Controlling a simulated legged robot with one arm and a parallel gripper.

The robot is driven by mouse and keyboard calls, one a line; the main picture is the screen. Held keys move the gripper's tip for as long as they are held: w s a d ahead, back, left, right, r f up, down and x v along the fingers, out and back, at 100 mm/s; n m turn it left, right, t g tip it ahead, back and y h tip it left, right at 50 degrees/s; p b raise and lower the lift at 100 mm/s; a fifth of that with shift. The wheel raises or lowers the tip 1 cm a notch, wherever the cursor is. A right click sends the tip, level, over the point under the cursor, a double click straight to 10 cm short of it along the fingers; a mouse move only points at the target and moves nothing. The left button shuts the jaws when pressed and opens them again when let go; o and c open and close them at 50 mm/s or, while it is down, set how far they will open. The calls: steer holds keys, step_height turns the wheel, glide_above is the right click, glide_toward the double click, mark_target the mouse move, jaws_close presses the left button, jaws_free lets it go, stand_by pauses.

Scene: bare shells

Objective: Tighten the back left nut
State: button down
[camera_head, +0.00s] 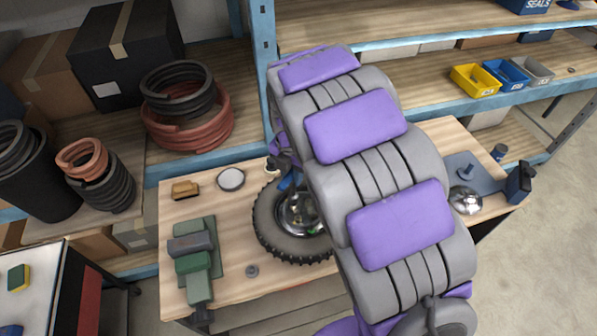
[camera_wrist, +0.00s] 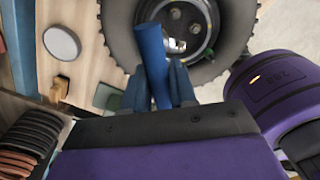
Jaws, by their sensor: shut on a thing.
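A wheel with a knobbly dark tire (camera_head: 268,237) lies flat on the wooden workbench (camera_head: 230,283), partly hidden behind my arm. Its metal hub (camera_head: 297,212) faces up, and small nut-like parts in it are too small to tell apart. In the wrist view the tire (camera_wrist: 122,40) and dark hub (camera_wrist: 188,15) are at the top. My gripper (camera_wrist: 160,78) is shut on a blue cylindrical tool (camera_wrist: 151,50), whose end overlaps the hub's near-left edge in that view. I cannot tell whether the tool touches a nut. The blue tool also shows beside the hub in the head view (camera_head: 288,183).
A round pale-topped disc (camera_head: 231,179), a brown block (camera_head: 185,189) and a green-grey vise-like tool (camera_head: 194,262) stand left on the bench. A shiny dome (camera_head: 465,200) is at right. Shelves (camera_head: 400,75) with coils and bins rise behind.

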steer(key=shift+a+f, duration=0.1)
steer(key=shift+d+b, duration=0.4)
steer(key=shift+d, duration=0.5)
stand_by(1.4)
